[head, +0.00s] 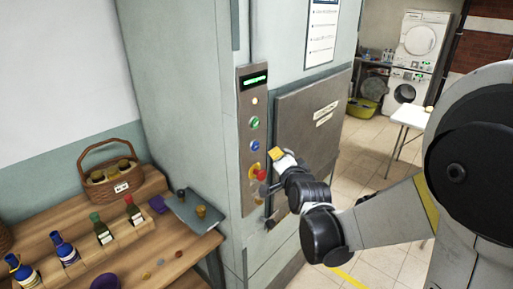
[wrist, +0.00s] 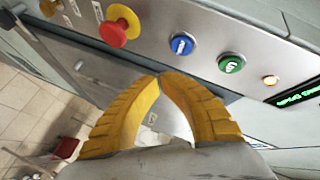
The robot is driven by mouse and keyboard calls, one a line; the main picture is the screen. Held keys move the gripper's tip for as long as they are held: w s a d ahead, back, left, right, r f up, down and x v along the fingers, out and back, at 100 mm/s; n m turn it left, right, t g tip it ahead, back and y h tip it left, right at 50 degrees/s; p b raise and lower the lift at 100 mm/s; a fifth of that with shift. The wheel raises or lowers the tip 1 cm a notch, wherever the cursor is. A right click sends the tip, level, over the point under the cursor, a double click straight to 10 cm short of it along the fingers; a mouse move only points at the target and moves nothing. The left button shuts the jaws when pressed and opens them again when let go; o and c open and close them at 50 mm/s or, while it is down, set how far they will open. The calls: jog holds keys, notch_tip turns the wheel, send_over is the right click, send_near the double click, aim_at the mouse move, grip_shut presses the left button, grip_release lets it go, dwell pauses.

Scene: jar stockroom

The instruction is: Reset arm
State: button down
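My gripper (head: 279,157) is in front of the grey control panel (head: 246,112) on the tall cabinet, to the right of its lower buttons in the head view. In the wrist view its two yellow ribbed fingers (wrist: 160,76) meet at the tips, with nothing between them. The panel also fills the top of the wrist view (wrist: 205,35). It carries a red mushroom button (wrist: 120,27), a blue button (wrist: 182,44), a green button (wrist: 231,63) and a small lit lamp (wrist: 270,80). I cannot tell the fingertips' exact distance from the panel.
A metal hatch (head: 305,122) is right of the panel, behind my arm. A wooden bench (head: 165,245) at left holds a basket (head: 103,178), bottles and a grey tray (head: 190,212). A white table (head: 412,116) and stacked machines (head: 421,45) stand behind at right. Tiled floor is open between.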

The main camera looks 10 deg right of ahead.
jog(key=shift+s+d, duration=0.4)
jog(key=shift+s, duration=0.15)
jog(key=s+f+n+g+b, duration=0.3)
jog(key=s+f+n+b, duration=0.1)
jog(key=s, duration=0.5)
jog(key=s+a+f+n+g+b, duration=0.1)
jog(key=s+f+n+b, duration=0.3)
jog(key=s+f, duration=0.5)
jog(key=s+a+f+n+g+b, duration=0.1)
jog(key=s+f+n+g+b, duration=0.3)
jog(key=s+f+b, duration=0.2)
jog(key=s+b, duration=0.2)
jog(key=s, duration=0.2)
jog(key=shift+s+f+g, duration=0.3)
jog(key=shift+s+f, duration=0.05)
dwell(4.3)
